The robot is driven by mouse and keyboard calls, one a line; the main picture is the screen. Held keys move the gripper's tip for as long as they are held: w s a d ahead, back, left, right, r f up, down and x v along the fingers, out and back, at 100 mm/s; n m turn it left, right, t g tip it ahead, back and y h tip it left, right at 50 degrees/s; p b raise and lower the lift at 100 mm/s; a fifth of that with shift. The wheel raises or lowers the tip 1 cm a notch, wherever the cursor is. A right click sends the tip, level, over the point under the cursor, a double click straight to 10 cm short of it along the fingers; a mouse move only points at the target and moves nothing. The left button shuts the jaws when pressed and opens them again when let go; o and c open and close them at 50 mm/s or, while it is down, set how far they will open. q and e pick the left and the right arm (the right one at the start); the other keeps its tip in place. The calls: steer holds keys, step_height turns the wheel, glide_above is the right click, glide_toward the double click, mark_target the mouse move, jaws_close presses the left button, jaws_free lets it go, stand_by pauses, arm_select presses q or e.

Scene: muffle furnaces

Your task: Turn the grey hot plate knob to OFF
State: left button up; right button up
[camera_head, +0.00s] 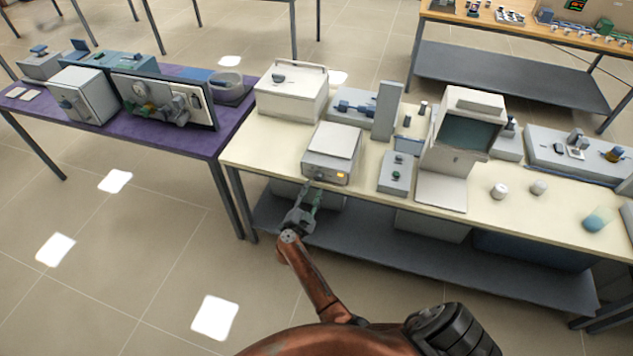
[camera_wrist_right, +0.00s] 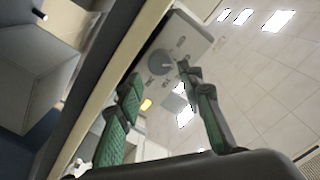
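The hot plate (camera_head: 337,141) is a pale box with a flat top, near the front edge of the cream table. Its front panel has a lit orange display (camera_head: 341,176), which also shows in the right wrist view (camera_wrist_right: 146,104). In that view the round grey knob (camera_wrist_right: 163,62) sits on the panel with small labels around it; its setting is too small to read. My right gripper (camera_head: 312,188) is in front of the panel. In the wrist view its green-padded fingers (camera_wrist_right: 161,84) are apart, with the knob beyond the tips, not between them. My left gripper is out of view.
The cream table (camera_head: 244,155) also holds a white box (camera_head: 290,97) behind the hot plate and a small grey device (camera_head: 396,175) to its right. A tall hooded unit (camera_head: 462,140) stands further right. Open floor lies in front of the table.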

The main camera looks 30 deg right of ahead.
mark_target(317, 179)
steer(key=b+x, duration=0.1)
steer(key=x, duration=0.4)
steer(key=shift+w+d, duration=0.25)
steer(key=shift+c, duration=0.4)
steer(key=c, duration=0.8)
